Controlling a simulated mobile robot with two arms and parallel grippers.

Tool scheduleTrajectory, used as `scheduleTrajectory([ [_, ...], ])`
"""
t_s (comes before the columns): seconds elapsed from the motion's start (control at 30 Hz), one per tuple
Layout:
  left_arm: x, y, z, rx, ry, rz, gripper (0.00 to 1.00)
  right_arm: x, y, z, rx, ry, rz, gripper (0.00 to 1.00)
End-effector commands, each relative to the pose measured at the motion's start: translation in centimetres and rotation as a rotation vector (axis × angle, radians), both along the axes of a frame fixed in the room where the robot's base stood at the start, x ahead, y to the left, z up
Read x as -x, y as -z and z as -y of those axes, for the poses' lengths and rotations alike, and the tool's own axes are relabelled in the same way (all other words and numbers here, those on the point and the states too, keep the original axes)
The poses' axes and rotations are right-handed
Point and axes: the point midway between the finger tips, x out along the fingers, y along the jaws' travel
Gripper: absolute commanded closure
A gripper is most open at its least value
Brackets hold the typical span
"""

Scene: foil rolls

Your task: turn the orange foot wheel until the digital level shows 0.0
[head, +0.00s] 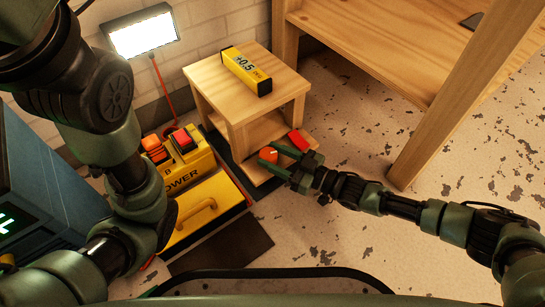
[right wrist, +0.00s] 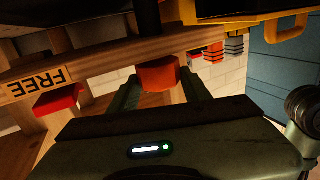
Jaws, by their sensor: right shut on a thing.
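The yellow digital level (head: 247,70) lies on top of a small wooden stand (head: 205,84); its display reads 0.5, with a sign too small to be sure of, perhaps plus. The orange foot wheel (head: 268,154) sits low at the front of the stand. My right gripper (head: 267,156) is shut on the wheel from the right side. In the right wrist view the wheel (right wrist: 158,75) shows between the two fingers (right wrist: 160,88). A red piece (head: 299,140) is beside the wheel; it also shows in the wrist view (right wrist: 58,99), near a FREE label (right wrist: 36,84). My left gripper is out of view.
A yellow POWER box (head: 200,210) with red and orange switches stands left of the stand. A blue cabinet (head: 40,180) with a green display is at far left. A lit lamp (head: 143,34) is on the brick wall. A wooden bench leg (head: 440,95) stands at right. Speckled floor is open at lower right.

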Motion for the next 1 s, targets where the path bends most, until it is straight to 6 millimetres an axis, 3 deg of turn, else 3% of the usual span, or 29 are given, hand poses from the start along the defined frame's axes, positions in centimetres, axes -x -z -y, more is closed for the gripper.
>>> scheduleTrajectory([
  [0.43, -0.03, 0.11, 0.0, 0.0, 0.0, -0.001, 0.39, -0.54, -0.26, 0.15, -0.007, -0.229, -0.001, 0.93],
  [1.0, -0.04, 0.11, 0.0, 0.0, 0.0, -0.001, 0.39, -0.65, -0.57, 0.08, -0.016, -0.26, 0.0, 0.93],
])
